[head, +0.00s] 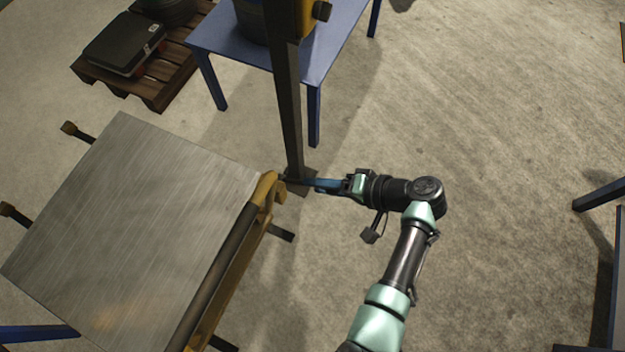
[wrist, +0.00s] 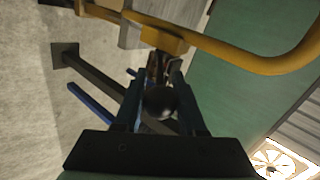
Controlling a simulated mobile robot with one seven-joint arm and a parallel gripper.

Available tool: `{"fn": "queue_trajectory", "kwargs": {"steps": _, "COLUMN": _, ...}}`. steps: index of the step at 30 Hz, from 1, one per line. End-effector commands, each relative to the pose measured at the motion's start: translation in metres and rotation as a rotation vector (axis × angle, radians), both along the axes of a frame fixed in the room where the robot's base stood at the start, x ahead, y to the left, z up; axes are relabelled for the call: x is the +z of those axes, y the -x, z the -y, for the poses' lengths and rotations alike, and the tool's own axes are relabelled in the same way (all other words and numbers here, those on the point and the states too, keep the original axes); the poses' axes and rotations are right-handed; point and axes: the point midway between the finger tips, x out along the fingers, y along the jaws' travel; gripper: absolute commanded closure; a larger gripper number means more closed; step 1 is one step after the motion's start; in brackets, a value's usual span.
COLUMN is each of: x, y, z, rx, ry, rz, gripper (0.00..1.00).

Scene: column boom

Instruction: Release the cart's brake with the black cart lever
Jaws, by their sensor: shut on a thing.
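The cart (head: 130,215) has a flat brushed-metal top and a yellow handle frame (head: 236,262) along its right side. My gripper (head: 294,183) reaches in from the right to the cart's upper right corner. In the wrist view my gripper (wrist: 158,98) has its two blue fingers on either side of the black cart lever's round knob (wrist: 160,103) and is shut on it. The lever's stem runs up toward a yellow bracket on the cart's frame (wrist: 225,52). In the head view the lever is too small and covered to make out.
A dark post (head: 287,105) stands on the floor just behind my gripper. A blue table (head: 325,50) is behind it, and a pallet (head: 150,88) with a black case (head: 122,45) is at the upper left. The concrete floor to the right is mostly clear.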

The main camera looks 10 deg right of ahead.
Motion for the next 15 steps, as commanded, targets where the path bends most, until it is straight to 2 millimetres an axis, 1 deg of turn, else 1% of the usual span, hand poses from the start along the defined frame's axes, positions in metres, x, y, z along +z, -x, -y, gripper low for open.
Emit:
{"fn": "queue_trajectory", "kwargs": {"steps": 1, "x": -0.006, "y": 0.000, "z": 0.004, "rx": -0.005, "ry": 0.008, "rz": 0.001, "gripper": 1.00}}
{"fn": "queue_trajectory", "kwargs": {"steps": 3, "x": -0.010, "y": 0.001, "z": 0.005, "rx": -0.004, "ry": 0.009, "rz": 0.000, "gripper": 1.00}}
{"fn": "queue_trajectory", "kwargs": {"steps": 15, "x": -0.023, "y": 0.005, "z": 0.010, "rx": -0.002, "ry": 0.009, "rz": -0.004, "gripper": 1.00}}
